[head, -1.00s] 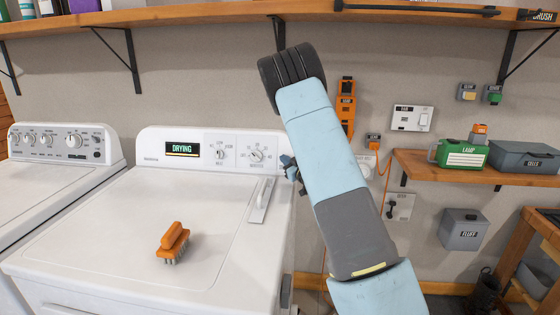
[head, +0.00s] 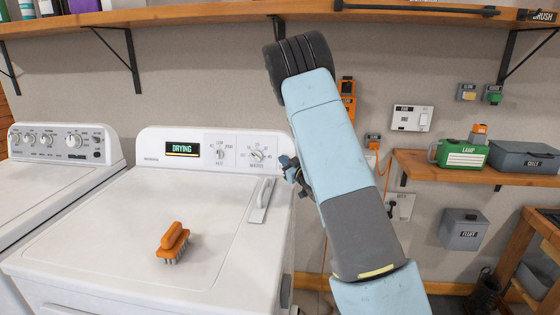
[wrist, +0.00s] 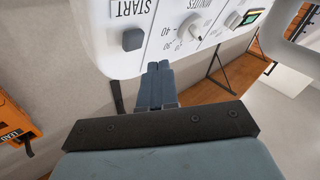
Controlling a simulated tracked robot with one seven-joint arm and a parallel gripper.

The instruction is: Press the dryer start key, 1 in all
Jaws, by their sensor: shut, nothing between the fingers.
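The dryer (head: 150,215) is the white machine in the middle of the head view. Its display (head: 182,149) reads DRYING in green. In the wrist view, which shows the panel upside down, the grey square start key (wrist: 133,39) sits under the word START. My gripper (wrist: 157,68) is shut and empty, its fingertips just off the panel's edge, right of and below the key in that view, apart from the key. In the head view my gripper (head: 288,164) shows only partly beside the panel's right end, and my arm hides the key.
An orange brush (head: 173,241) lies on the dryer top. The minutes dial (head: 257,155) is left of my gripper in the head view. A second white machine (head: 55,165) stands at left.

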